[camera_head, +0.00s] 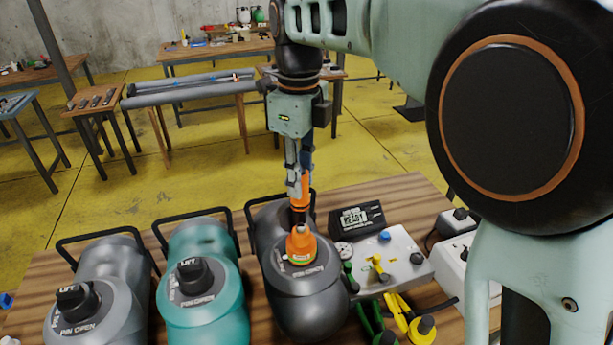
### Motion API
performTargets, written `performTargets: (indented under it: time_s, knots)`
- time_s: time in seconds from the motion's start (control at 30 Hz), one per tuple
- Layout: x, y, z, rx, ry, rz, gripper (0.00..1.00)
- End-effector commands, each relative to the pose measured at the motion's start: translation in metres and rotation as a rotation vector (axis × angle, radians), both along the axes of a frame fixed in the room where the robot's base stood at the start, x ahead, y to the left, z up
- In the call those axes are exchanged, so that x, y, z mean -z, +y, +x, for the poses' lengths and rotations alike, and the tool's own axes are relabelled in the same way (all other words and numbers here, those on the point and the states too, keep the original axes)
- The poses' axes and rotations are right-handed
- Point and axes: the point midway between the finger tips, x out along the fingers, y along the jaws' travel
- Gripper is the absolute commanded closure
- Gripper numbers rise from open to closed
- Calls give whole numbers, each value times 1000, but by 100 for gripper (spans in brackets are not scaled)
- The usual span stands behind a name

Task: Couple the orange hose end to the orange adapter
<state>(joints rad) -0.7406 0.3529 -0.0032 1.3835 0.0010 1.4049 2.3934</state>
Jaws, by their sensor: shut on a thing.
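The orange adapter (301,246) sits upright on top of the dark grey boat tube (310,300), the right one of three tubes. My gripper (299,188) points down above it and is shut on the orange hose end (301,201), of which small orange parts show between and below the fingers. A dark part lies between this orange and the adapter. The hose end looks roughly in line above the adapter; I cannot tell whether the two touch. The fingers hide much of the hose end.
A teal tube (203,310) and a grey tube (112,300) with black valve caps stand to the left. At right are a black READY box (357,217), a white gauge panel (398,252), and yellow (410,310) and green-handled tools. Black carry handles stand behind the tubes.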

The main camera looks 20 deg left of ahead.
Motion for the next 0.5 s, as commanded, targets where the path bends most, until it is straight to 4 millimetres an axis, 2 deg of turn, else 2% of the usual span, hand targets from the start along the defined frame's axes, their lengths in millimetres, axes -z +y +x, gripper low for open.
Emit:
performTargets:
  time_s: [0.5]
  knots:
    - [52, -1, 0, 0, 0, -1, 100]
